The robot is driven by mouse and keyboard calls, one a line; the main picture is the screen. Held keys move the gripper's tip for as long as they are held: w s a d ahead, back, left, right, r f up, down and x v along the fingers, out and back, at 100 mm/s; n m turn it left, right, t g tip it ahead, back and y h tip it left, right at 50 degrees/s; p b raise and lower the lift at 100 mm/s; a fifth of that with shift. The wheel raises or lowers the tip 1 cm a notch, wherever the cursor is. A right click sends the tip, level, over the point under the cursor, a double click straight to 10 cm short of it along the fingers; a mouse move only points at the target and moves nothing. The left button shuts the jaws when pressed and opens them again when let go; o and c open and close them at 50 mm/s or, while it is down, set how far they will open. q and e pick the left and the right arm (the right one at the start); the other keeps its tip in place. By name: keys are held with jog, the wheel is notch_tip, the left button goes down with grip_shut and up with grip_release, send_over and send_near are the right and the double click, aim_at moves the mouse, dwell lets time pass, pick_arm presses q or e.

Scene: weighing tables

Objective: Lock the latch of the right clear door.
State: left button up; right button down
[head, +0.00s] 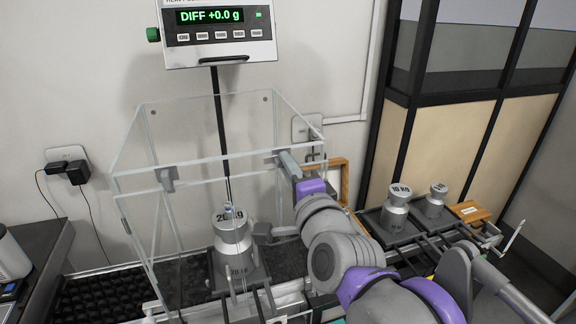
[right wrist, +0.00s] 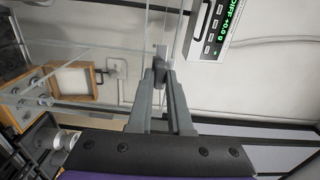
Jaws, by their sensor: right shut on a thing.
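The clear enclosure (head: 208,160) stands in the middle of the head view with clear panels. The right clear door is on its right side, partly hidden by my right arm. My right gripper (head: 288,163) reaches the top front corner of that door. In the right wrist view its two grey fingers (right wrist: 161,85) are closed on the small dark grey latch (right wrist: 160,68) at the panel edge. The fingers hide part of the latch, and I cannot tell its exact angle. A similar grey latch (head: 166,178) sits on the left side. My left gripper is not in view.
A 20 kg weight (head: 231,238) stands inside the enclosure. The display (head: 220,32) above reads "DIFF +0.0 g". A 10 kg weight (head: 396,208) and a smaller weight (head: 434,203) stand at right, near a wooden tray (head: 470,211). A dark-framed cabinet (head: 445,150) stands behind them.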

jog(key=n+p, duration=0.2)
jog(key=n, duration=1.5)
jog(key=shift+p, duration=0.3)
jog(key=shift+n, duration=0.3)
jog(key=c, duration=0.8)
grip_release()
jog(key=shift+c, duration=0.2)
jog(key=shift+s, duration=0.15)
jog(key=v, duration=1)
jog(key=shift+s+d+b, duration=0.15)
jog(key=shift+s+b, duration=0.15)
jog(key=shift+b, duration=0.05)
